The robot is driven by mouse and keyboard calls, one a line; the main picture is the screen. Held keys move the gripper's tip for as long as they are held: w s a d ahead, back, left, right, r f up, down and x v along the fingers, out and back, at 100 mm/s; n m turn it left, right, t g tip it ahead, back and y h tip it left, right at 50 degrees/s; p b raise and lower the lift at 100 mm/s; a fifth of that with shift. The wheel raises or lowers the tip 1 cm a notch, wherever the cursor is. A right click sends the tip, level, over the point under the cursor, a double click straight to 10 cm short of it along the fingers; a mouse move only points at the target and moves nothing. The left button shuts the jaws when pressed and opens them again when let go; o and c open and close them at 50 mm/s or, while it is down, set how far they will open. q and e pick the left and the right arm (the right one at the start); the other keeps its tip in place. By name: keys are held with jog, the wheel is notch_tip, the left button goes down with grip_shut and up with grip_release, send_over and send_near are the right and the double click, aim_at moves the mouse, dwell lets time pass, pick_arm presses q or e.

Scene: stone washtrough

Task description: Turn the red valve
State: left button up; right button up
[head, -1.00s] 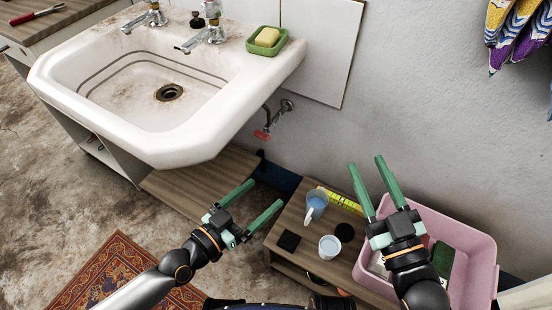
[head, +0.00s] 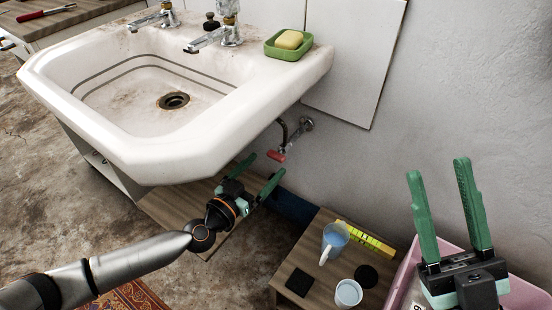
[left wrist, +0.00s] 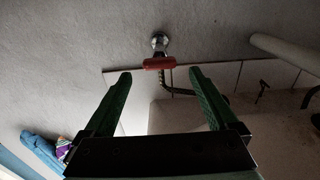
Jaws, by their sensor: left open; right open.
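The red valve (head: 276,156) is a small red handle on a metal pipe fitting at the wall, below the right end of the sink. In the left wrist view the red valve (left wrist: 159,63) lies ahead, beyond the fingertips and between them. My left gripper (head: 263,174) is open and empty under the sink edge, close to the valve but apart from it. In the left wrist view my left gripper (left wrist: 160,78) shows both green fingers spread. My right gripper (head: 437,170) is open and empty, pointing up above the pink bin.
The white sink (head: 130,140) overhangs my left gripper. A low wooden table (head: 310,225) holds a blue mug (head: 334,238), a white cup (head: 348,293), black coasters and a yellow level (head: 366,240). A pink bin (head: 402,272) stands to its right. A dark pipe (head: 287,132) runs beside the valve.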

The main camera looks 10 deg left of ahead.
aim_at(273, 158)
pick_arm(q)
jog(key=shift+b+x, duration=0.75)
jog(key=shift+x, duration=2.05)
pick_arm(e)
jog(key=shift+a+f, duration=0.1)
jog(key=shift+f, duration=1.1)
pick_arm(q)
jog(key=shift+c, duration=0.3)
jog(key=c, duration=1.3)
pick_arm(e)
jog(key=shift+r, duration=0.1)
